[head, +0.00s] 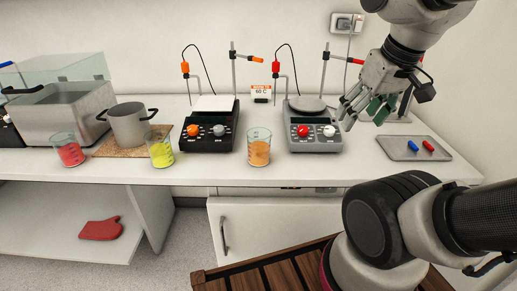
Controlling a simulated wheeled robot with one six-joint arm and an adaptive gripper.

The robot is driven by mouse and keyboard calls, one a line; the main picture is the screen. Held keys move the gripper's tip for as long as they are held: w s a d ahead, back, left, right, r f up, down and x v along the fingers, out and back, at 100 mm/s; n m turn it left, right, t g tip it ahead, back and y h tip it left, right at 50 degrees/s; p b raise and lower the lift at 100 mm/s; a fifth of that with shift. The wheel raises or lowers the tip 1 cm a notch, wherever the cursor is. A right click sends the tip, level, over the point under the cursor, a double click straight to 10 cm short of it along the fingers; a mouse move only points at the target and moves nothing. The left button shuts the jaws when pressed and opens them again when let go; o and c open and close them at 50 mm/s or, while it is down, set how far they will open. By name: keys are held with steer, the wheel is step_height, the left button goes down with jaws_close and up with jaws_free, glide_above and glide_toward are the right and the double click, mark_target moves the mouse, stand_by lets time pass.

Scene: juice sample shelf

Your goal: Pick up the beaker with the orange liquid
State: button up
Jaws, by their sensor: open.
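The beaker with the orange liquid (259,150) stands upright near the front edge of the white bench (200,174), in front of the gap between two hot plates. My gripper (358,124) is open and empty at the right, above the bench beside the grey hot plate. It is well to the right of the orange beaker and apart from it. Something green shows at the gripper, and I cannot tell whether it is part of it or behind it.
A black hot plate (208,142) and a grey hot plate (314,144) flank the beaker from behind. A beaker with yellow liquid (161,153), one with red liquid (69,153) and a steel pot (130,126) are at left. A tray (396,153) with two markers lies right.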

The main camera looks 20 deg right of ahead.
stand_by(0.4)
steer(key=shift+o, duration=2.4)
steer(key=shift+w+a+f, duration=0.15)
steer(key=shift+a+f, duration=0.1)
steer(key=shift+a, duration=0.1)
steer(key=n+g, duration=0.4)
steer(key=n, duration=1.1)
glide_above(259, 140)
steer(key=w+d, duration=0.1)
steer(key=w, duration=0.3)
step_height(259, 140, down, 7)
steer(key=shift+s+f, duration=0.2)
steer(key=shift+f, duration=1.65)
steer(key=shift+s+f, duration=0.2)
steer(key=shift+f, duration=1.65)
